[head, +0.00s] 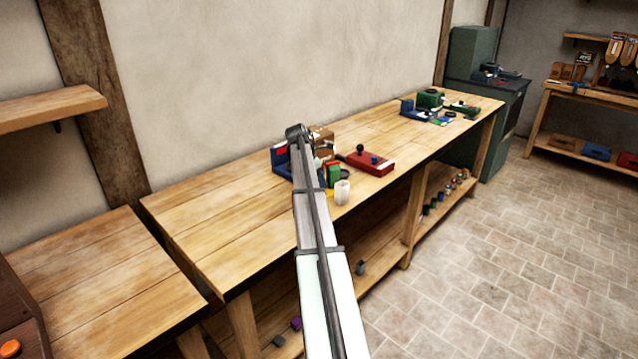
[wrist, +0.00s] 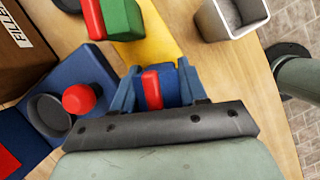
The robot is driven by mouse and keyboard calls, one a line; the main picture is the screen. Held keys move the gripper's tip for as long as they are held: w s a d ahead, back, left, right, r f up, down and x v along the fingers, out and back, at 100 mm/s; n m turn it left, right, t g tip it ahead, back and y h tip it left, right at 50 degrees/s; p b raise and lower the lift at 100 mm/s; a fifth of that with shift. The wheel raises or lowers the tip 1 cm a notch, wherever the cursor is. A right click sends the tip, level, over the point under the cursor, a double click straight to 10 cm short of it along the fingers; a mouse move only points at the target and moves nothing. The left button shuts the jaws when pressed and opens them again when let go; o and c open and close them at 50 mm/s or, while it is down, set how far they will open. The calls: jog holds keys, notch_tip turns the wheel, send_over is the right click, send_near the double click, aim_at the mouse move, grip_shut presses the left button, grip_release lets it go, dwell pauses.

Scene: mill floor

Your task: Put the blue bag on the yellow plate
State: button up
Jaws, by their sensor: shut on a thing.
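In the wrist view my gripper (wrist: 160,80) is shut on the blue bag (wrist: 171,84), which has a red patch on its near face. The yellow plate (wrist: 165,38) lies just beyond the fingers, and the bag overlaps its near end in the picture. I cannot tell whether the bag touches the plate or is above it. A red and green bag-like block (wrist: 122,20) sits at the plate's far left part. In the head view my arm hides the gripper and the blue bag.
A whitish square cup (wrist: 228,18) stands right of the plate. A blue device with a red knob (wrist: 80,98) and a box with lettering (wrist: 18,42) are at left. In the head view a red board (head: 372,163) lies further right; the bench's near left (head: 205,225) is clear.

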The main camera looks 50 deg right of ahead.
jog(key=shift+f, duration=0.55)
jog(key=o, duration=1.2)
jog(key=shift+f, duration=0.15)
jog(key=v, duration=1.2)
